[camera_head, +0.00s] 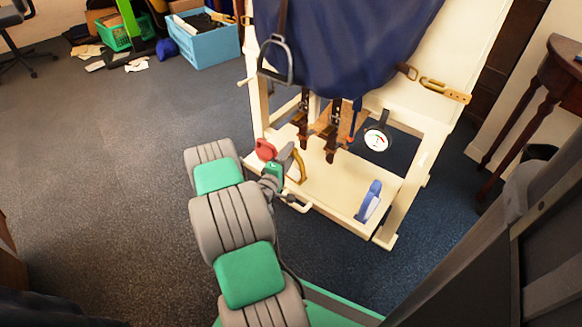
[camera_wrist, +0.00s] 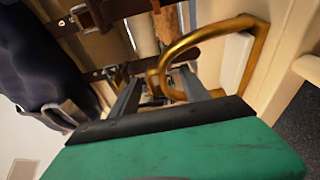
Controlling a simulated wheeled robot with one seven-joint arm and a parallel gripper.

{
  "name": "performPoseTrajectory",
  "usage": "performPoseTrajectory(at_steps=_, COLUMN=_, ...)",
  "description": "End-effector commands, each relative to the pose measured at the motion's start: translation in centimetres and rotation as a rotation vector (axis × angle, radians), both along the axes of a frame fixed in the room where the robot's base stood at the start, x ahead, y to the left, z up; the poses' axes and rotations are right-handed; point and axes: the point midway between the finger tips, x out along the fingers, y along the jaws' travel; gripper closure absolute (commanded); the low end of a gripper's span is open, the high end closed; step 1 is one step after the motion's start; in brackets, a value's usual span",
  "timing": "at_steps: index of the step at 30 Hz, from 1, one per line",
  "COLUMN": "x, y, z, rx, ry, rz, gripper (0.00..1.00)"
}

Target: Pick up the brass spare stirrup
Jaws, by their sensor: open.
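The brass spare stirrup (camera_head: 299,164) stands on the cream lower shelf of the saddle stand, close to its left side. In the wrist view the brass stirrup (camera_wrist: 190,38) is a large curved loop, with one curve showing between my fingers. My gripper (camera_head: 287,157) is at the stirrup's left side in the head view. In the wrist view my gripper (camera_wrist: 160,82) is open, with its two grey fingers apart on either side of that curve. I cannot tell whether either finger touches the brass.
A red object (camera_head: 265,149) is close beside my gripper. Brown leather straps (camera_head: 333,130) hang just right of the stirrup, below the blue cover (camera_head: 345,40). A dial gauge (camera_head: 377,140) and a blue object (camera_head: 369,201) are farther right. A grey stirrup (camera_head: 276,60) hangs above.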

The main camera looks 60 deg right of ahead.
Motion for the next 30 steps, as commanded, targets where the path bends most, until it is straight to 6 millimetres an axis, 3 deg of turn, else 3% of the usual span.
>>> performPoseTrajectory(at_steps=9, x=0.2, y=-4.9, z=0.1, rx=-0.002, ry=-0.004, rz=-0.002, gripper=0.46)
performPoseTrajectory(at_steps=16, x=0.2, y=-5.1, z=0.2, rx=-0.001, ry=-0.002, rz=-0.001, gripper=0.46)
performPoseTrajectory(at_steps=30, x=0.2, y=-5.1, z=0.2, rx=-0.001, ry=-0.003, rz=-0.001, gripper=0.84)
